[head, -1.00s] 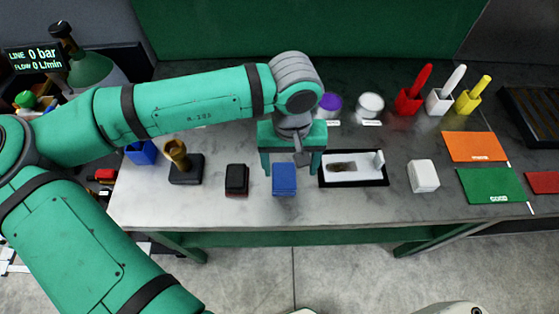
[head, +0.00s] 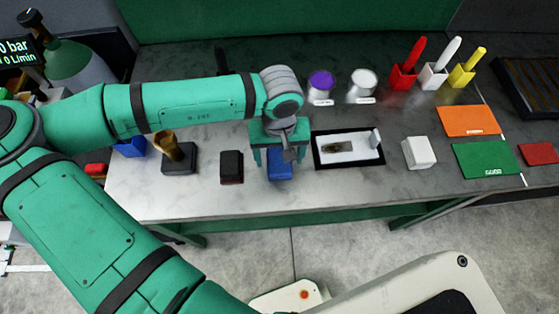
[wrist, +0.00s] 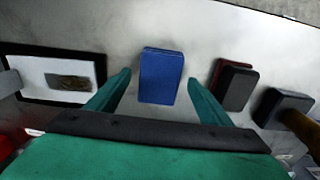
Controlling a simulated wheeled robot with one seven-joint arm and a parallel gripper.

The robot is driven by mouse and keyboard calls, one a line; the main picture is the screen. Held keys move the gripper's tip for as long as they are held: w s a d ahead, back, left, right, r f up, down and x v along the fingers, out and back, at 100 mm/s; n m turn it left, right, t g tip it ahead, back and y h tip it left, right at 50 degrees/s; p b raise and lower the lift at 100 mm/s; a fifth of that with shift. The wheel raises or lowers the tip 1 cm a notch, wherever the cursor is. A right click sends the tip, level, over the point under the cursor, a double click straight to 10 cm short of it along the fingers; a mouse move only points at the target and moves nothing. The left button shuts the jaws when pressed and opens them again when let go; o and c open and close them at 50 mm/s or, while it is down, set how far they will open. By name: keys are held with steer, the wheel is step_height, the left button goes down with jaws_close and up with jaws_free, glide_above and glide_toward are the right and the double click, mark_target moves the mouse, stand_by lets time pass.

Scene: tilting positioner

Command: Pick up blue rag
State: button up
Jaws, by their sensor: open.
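The blue rag (head: 279,166) is a small blue block-like pad lying on the grey worktop near its front edge. It also shows in the wrist view (wrist: 161,76), upright in the picture. My gripper (head: 279,160) is above the rag in the head view and partly covers it. In the wrist view my gripper (wrist: 158,78) is open, with one green finger on each side of the rag and gaps between fingers and rag. Nothing is held.
A black-and-red block (head: 231,167) and a dark stand with a brass piece (head: 178,158) lie left of the rag. A black-framed white tray (head: 347,149) and a white block (head: 418,152) are to its right. Coloured holders (head: 403,76) stand behind.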

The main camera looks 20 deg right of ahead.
steer(key=shift+w+f, duration=0.1)
steer(key=shift+f, duration=0.95)
steer(key=c, duration=1.1)
steer(key=shift+c, duration=0.2)
steer(key=shift+r, duration=0.15)
